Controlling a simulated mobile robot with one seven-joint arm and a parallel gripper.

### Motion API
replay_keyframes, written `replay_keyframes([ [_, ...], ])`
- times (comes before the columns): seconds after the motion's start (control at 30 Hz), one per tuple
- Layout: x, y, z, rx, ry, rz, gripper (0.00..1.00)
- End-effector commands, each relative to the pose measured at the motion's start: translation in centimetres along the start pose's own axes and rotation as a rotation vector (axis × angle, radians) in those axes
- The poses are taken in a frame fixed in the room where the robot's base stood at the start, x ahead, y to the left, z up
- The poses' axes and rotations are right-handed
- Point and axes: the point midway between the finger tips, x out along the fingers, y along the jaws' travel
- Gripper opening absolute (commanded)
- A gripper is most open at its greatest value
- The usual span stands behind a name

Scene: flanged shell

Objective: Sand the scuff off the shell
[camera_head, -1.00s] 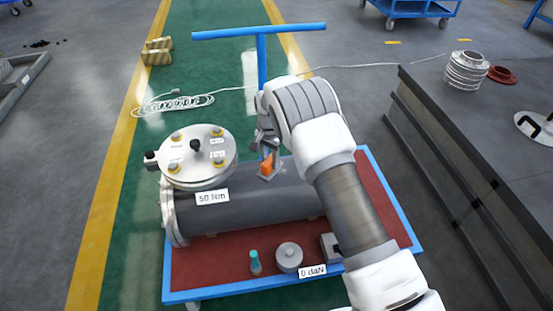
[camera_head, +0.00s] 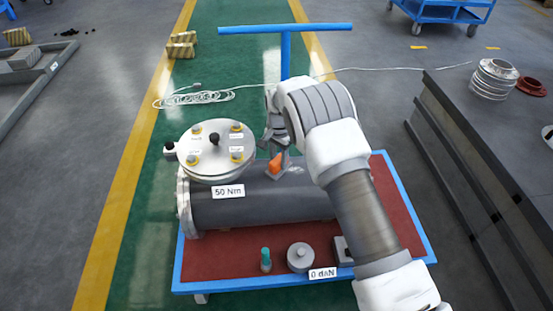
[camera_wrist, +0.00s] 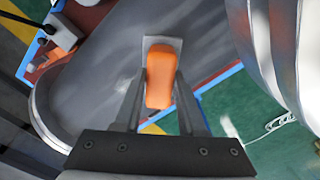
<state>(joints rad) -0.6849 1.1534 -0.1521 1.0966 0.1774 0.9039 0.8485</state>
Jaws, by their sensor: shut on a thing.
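The shell (camera_head: 262,208) is a grey cylinder lying on the cart, with a flange at its left end and a round bolted cover (camera_head: 215,147) on top. My gripper (camera_head: 276,150) is shut on an orange sanding block (camera_head: 276,163) over the shell, right of the cover. In the wrist view the block (camera_wrist: 160,78) sits between the fingers, with a grey plate (camera_wrist: 163,42) at its far end and the grey shell surface (camera_wrist: 100,65) beneath. I cannot tell whether the block touches the shell. I cannot make out the scuff.
The blue-edged cart (camera_head: 215,287) has a red top. A teal-topped bottle (camera_head: 266,260), a grey round piece (camera_head: 300,257) and a "0 daN" label (camera_head: 322,273) are at its front. The cart's blue handle (camera_head: 285,29) rises behind. A dark bench (camera_head: 490,125) stands at right.

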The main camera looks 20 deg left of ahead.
Motion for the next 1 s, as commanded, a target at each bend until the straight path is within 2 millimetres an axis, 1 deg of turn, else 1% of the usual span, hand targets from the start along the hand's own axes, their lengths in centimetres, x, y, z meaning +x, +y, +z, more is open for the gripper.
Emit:
replay_keyframes([
  [0.2, -0.1, 1.4, -1.4, 0.002, 0.0, -0.001, 0.0],
  [0.43, 0.0, 1.9, -1.9, -0.001, 0.001, 0.0, 0.0],
  [0.73, 0.3, 3.6, -3.7, 0.0, 0.001, -0.001, 0.0],
  [1.0, 0.4, 4.5, -4.4, 0.001, 0.001, 0.002, 0.0],
])
